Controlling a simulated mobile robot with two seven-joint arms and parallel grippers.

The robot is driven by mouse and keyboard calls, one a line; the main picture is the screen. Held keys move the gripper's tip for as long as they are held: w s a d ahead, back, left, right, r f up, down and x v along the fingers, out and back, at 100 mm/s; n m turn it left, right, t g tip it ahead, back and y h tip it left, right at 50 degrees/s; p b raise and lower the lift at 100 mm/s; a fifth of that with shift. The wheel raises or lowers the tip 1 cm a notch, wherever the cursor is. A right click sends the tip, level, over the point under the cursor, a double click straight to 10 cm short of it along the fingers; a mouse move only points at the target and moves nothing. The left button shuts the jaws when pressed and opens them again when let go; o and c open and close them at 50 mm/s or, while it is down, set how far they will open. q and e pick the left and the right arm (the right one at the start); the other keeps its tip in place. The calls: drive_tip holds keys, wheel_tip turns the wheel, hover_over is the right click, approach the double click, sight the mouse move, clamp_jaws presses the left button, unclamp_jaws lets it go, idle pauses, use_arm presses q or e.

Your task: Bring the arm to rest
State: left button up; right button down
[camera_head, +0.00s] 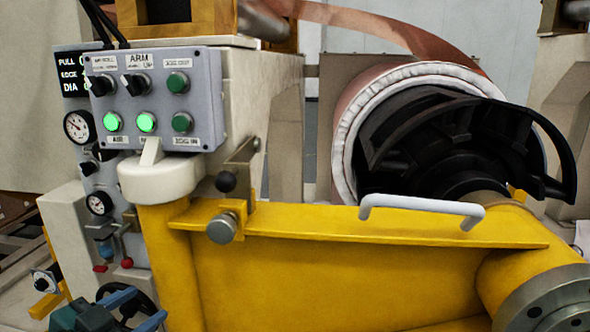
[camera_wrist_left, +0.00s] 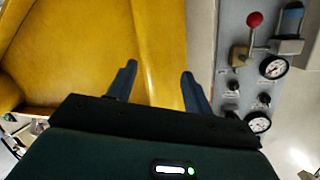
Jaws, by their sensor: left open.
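My left gripper (camera_head: 137,310) is low at the left edge of the head view, its blue fingers apart and nothing between them. In the left wrist view the same gripper (camera_wrist_left: 159,72) points towards the yellow machine arm (camera_wrist_left: 85,45), with the grey gauge panel (camera_wrist_left: 232,70) to its right. In the head view the big yellow arm (camera_head: 330,285) runs across the front, with a white handle (camera_head: 420,204) on top. The control box (camera_head: 155,102) has a switch labelled ARM, green-lit buttons and unlit ones. My right gripper is not in view.
A copper foil roll (camera_head: 362,105) with a black hub (camera_head: 450,150) stands behind the yellow arm. A red-knobbed lever (camera_head: 126,250) and gauges (camera_head: 78,127) sit on the panel at left, near my gripper.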

use_arm(q)
drive_tip(key=s+d+f+n, duration=0.3)
drive_tip(key=s+d+f, duration=0.5)
drive_tip(key=f, duration=0.4)
drive_tip(key=s+d+f+n, duration=0.2)
drive_tip(key=s+d+f, duration=0.15)
drive_tip(key=s, duration=0.25)
drive_tip(key=r+g+p, duration=0.1)
drive_tip(key=p, duration=0.4)
drive_tip(key=w+r+g+p, duration=0.1)
drive_tip(key=r+p, duration=0.1)
drive_tip(key=p, duration=0.4)
drive_tip(key=d+r+g+p, duration=0.1)
drive_tip(key=r+g+p, duration=0.1)
drive_tip(key=p, duration=0.4)
drive_tip(key=shift+w+m+y, duration=0.2)
drive_tip(key=shift+m+y, duration=0.2)
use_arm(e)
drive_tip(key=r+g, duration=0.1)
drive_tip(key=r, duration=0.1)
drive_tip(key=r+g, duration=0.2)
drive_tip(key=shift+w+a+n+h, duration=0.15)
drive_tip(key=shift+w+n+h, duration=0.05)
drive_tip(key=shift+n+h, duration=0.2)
use_arm(q)
drive_tip(key=shift+f, duration=0.3)
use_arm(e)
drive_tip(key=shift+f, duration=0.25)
